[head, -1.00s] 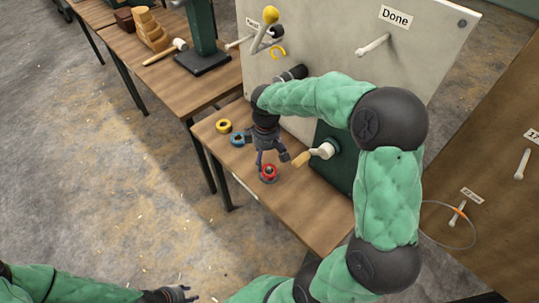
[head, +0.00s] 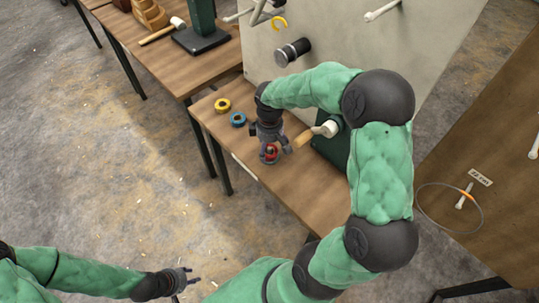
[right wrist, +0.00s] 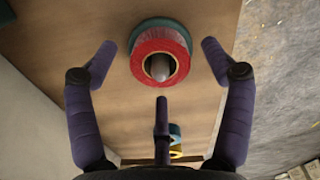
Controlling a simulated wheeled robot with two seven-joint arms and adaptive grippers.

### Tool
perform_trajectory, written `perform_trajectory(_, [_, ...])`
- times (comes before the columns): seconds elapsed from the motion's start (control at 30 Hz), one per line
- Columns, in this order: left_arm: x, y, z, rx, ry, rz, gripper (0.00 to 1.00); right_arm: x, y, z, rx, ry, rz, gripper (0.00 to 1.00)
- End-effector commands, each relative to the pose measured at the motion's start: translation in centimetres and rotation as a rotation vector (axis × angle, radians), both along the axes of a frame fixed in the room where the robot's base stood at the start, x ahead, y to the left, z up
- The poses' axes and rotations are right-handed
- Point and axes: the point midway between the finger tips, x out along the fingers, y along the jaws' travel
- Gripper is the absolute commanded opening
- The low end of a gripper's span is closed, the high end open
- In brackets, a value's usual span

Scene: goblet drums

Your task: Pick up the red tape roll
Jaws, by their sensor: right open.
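The red tape roll (head: 270,157) is near the front edge of the small wooden table, partly hidden by my right gripper in the head view. In the right wrist view the red tape roll (right wrist: 160,42) sits around a grey peg, with a teal ring behind it. My right gripper (head: 270,147) is over the roll. In the right wrist view my right gripper (right wrist: 158,50) is open, its fingers spread around the roll with gaps on both sides. My left gripper (head: 186,282) is empty at the lower left, its fingers apart, away from the table.
A yellow roll (head: 222,105) and a blue roll (head: 239,119) lie behind the red one. A pale board (head: 330,60) with pegs stands behind.

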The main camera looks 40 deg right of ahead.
Motion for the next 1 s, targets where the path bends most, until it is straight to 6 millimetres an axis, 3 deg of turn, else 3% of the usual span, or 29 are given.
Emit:
perform_trajectory(0.1, [0.0,0.0,-0.8,0.0,0.0,0.0,0.36,0.0,0.0,-1.5,0.0,0.001,0.0,0.82])
perform_trajectory(0.33, [0.0,0.0,-0.6,0.0,0.0,0.0,0.36,0.0,0.0,-1.5,-0.001,0.0,0.0,0.82])
perform_trajectory(0.57, [0.0,0.0,-0.6,0.0,0.0,0.0,0.36,0.0,0.0,-1.5,0.0,0.0,0.0,0.22])
perform_trajectory(0.63, [0.0,0.0,-0.6,0.0,0.0,0.0,0.36,0.0,0.0,-1.5,0.0,0.0,0.0,0.22])
perform_trajectory(0.67, [0.0,0.0,-0.6,0.0,0.0,0.0,0.36,0.0,0.0,-1.5,0.0,0.0,0.0,0.16])
perform_trajectory(0.87, [0.0,0.0,-0.6,0.0,0.0,0.0,0.36,0.0,0.0,-1.4,0.0,0.0,0.0,0.16])
perform_trajectory(1.0, [0.0,0.0,0.0,0.0,0.0,0.0,0.36,0.0,0.0,-0.2,0.0,-0.001,0.0,0.16])
